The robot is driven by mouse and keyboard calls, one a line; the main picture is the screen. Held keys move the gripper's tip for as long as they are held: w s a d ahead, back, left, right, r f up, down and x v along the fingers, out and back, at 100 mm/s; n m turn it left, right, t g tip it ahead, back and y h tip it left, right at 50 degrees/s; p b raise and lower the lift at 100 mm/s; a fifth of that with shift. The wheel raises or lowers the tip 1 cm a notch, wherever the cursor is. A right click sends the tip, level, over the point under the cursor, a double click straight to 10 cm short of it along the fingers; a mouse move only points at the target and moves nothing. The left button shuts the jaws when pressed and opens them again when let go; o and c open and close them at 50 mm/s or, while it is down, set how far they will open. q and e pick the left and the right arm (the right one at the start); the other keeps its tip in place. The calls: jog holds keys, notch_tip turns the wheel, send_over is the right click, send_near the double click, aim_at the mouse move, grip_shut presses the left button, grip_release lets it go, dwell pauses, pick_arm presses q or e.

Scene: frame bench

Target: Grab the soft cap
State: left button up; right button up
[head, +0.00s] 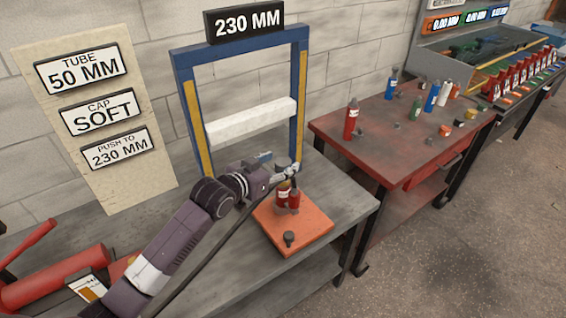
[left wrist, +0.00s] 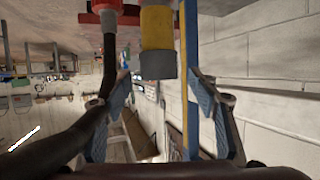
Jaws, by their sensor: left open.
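My left gripper (head: 292,170) is open above an orange board (head: 309,238) on the grey bench. Red cylinders (head: 294,200) stand on the board just below it, partly hidden by the gripper. A small dark cap-like piece (head: 289,239) sits at the board's front, apart from the gripper. In the left wrist view my left gripper (left wrist: 160,92) has its blue-padded fingers apart with nothing clamped. A yellow cylinder with a dark grey end (left wrist: 157,62) shows ahead, between the finger lines. I cannot tell which piece is the soft cap. My right gripper is out of view.
A blue press frame (head: 240,45) with a white crossbar (head: 250,121) and a 230 MM sign stands behind the gripper. A sign board (head: 95,110) reads TUBE 50 MM, CAP SOFT, PUSH TO 230 MM. A red table (head: 400,140) at right holds several bottles and small pieces.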

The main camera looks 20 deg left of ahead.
pick_arm(q)
jog(key=shift+x, duration=1.15)
jog(key=shift+c, duration=0.4)
jog(key=c, duration=1.3)
